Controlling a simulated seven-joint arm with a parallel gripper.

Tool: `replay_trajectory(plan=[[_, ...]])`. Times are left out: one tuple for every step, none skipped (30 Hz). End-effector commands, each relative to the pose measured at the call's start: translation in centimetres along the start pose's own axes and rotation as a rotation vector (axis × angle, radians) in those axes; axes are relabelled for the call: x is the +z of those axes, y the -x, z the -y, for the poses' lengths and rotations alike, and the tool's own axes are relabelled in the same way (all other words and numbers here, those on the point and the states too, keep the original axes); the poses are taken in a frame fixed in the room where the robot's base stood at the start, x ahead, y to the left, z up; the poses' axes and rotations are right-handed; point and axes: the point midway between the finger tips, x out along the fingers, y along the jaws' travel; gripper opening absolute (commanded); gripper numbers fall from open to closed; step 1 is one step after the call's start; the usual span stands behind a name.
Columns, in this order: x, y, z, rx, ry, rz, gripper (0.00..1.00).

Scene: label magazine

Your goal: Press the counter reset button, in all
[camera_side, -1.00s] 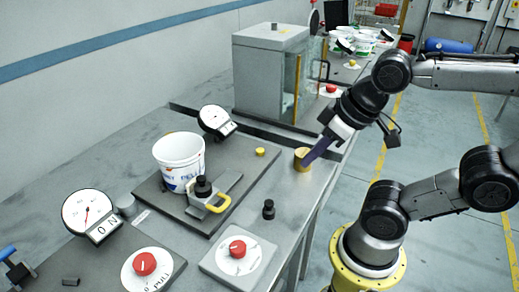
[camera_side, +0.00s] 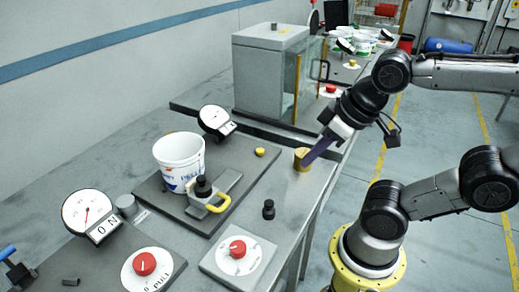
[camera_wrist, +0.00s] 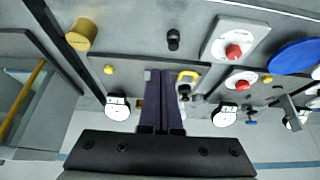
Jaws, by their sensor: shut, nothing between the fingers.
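A small yellow button (camera_side: 260,152) sits on the dark base plate (camera_side: 240,165), near its far right corner. It also shows in the wrist view (camera_wrist: 108,69), left of my fingers. No label on it is readable, so I cannot tell for certain that it is the counter reset button. My gripper (camera_side: 305,164) is shut and empty, with its dark purple fingers pointing down left. In the side view the fingers overlap a brass cylinder (camera_side: 299,155); the wrist view shows that cylinder (camera_wrist: 82,34) well apart from them. The fingertips (camera_wrist: 160,72) show in front of the plate, right of the yellow button.
A white bucket (camera_side: 180,160) and a clamp with a yellow handle (camera_side: 217,204) stand on the plate. A black knobbed piece (camera_side: 268,209), red knobs (camera_side: 238,248) and dial gauges (camera_side: 88,212) stand around it. A grey glass-fronted cabinet (camera_side: 265,75) stands behind.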

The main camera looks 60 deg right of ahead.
Motion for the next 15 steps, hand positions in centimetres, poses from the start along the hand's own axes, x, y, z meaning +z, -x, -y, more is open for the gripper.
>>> replay_trajectory(plan=[[0.0, 0.0, 0.0, 0.000, -0.002, 0.000, 0.00], [0.0, 0.0, 0.0, 0.000, -0.006, 0.000, 0.00], [0.0, 0.0, 0.0, -0.001, -0.017, -0.002, 0.00], [-0.1, 0.0, 0.1, -0.003, -0.031, -0.004, 0.00], [-0.2, 0.0, 0.3, -0.015, -0.060, -0.009, 0.00], [-0.6, 0.2, 0.8, -0.038, -0.106, -0.021, 0.00], [-1.1, 0.4, 1.3, -0.061, -0.144, -0.031, 0.00], [-1.5, 0.5, 1.8, -0.087, -0.189, -0.037, 0.00], [-2.2, 0.6, 2.6, -0.124, -0.258, -0.038, 0.00], [-2.9, 0.5, 3.1, -0.153, -0.320, -0.035, 0.00], [-3.6, 0.5, 3.5, -0.181, -0.388, -0.031, 0.00], [-4.7, 0.3, 4.0, -0.216, -0.489, -0.023, 0.00], [-5.5, 0.1, 4.2, -0.240, -0.570, -0.015, 0.00], [-6.4, -0.1, 4.3, -0.262, -0.653, -0.007, 0.00], [-7.7, -0.5, 4.3, -0.291, -0.764, 0.002, 0.00]])
